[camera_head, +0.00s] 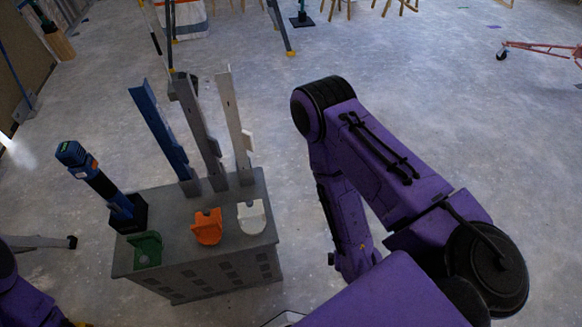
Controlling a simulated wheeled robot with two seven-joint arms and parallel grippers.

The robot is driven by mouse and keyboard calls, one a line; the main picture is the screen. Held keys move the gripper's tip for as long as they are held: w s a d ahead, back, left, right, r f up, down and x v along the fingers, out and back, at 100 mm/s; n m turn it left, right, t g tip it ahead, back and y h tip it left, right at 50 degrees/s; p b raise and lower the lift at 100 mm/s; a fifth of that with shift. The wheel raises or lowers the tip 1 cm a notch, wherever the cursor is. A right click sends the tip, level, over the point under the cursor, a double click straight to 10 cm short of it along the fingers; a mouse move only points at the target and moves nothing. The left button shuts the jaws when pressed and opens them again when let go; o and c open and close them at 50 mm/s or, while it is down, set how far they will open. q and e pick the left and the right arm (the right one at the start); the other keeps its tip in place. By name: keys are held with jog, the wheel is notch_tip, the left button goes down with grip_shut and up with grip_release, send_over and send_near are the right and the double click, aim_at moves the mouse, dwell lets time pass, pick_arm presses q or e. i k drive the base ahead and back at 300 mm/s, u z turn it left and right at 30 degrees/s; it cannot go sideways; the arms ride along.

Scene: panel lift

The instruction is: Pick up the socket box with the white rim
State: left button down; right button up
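I cannot pick out a socket box with a white rim for certain. A small white cupped piece (251,216) sits at the right end of the grey stand's top (183,246). An orange piece (207,227) and a green piece (146,250) sit left of it in the same row. A bit of something white (287,319) shows at the bottom edge, mostly cut off. My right arm folds down on the right, and its gripper does not show. My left arm shows only at the lower left corner, its gripper out of view.
Blue (159,130), grey (201,132) and white (234,125) uprights rise from the stand's back. A blue and black tool (97,184) stands in a black holder at its left. Tripod legs and a red wheeled frame (540,48) are farther back. The middle floor is clear.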

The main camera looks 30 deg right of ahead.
aim_at(252, 221)
jog(key=u, duration=2.75)
jog(key=k, duration=1.3)
jog(key=z, duration=0.5)
